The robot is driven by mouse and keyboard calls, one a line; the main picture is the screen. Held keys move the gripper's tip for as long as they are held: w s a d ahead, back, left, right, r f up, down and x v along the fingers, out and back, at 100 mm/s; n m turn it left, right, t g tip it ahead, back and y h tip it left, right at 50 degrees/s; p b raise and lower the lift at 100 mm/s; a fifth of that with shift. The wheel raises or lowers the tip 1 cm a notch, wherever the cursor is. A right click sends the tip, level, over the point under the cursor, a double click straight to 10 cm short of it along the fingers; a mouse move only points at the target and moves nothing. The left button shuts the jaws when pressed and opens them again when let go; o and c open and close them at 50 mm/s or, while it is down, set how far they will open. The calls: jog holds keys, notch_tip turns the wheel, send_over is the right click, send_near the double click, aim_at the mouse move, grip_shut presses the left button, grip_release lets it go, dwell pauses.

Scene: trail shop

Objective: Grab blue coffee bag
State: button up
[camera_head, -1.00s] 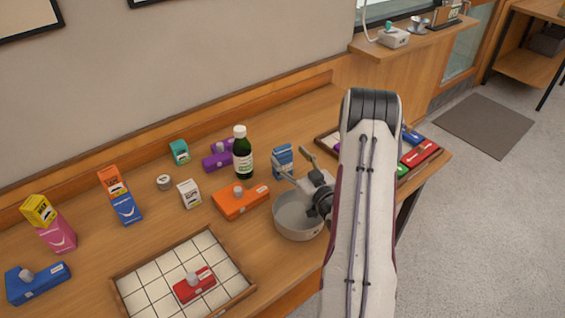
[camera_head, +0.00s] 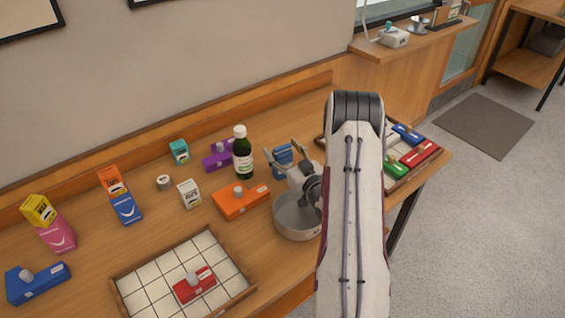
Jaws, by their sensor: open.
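A small blue pack (camera_head: 283,153), possibly the coffee bag, stands upright behind the grey pot; its lower part is partly hidden by my gripper. My gripper (camera_head: 280,157) is open, with one finger on each side of this pack in the picture; I cannot tell whether they touch it. Other blue packs are in view: one lies at the far left with a grey knob on top (camera_head: 37,283), one stands by an orange pack (camera_head: 126,208), and one lies in the right tray (camera_head: 407,134).
The grey pot (camera_head: 296,222) is just below my gripper. A tiled tray (camera_head: 140,290) with a red pack (camera_head: 194,285) is in front. My arm hides part of the right tray (camera_head: 425,163).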

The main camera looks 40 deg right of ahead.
jog(key=c, duration=1.7)
jog(key=shift+c, duration=0.2)
jog(key=shift+r, duration=0.2)
jog(key=shift+r, duration=4.85)
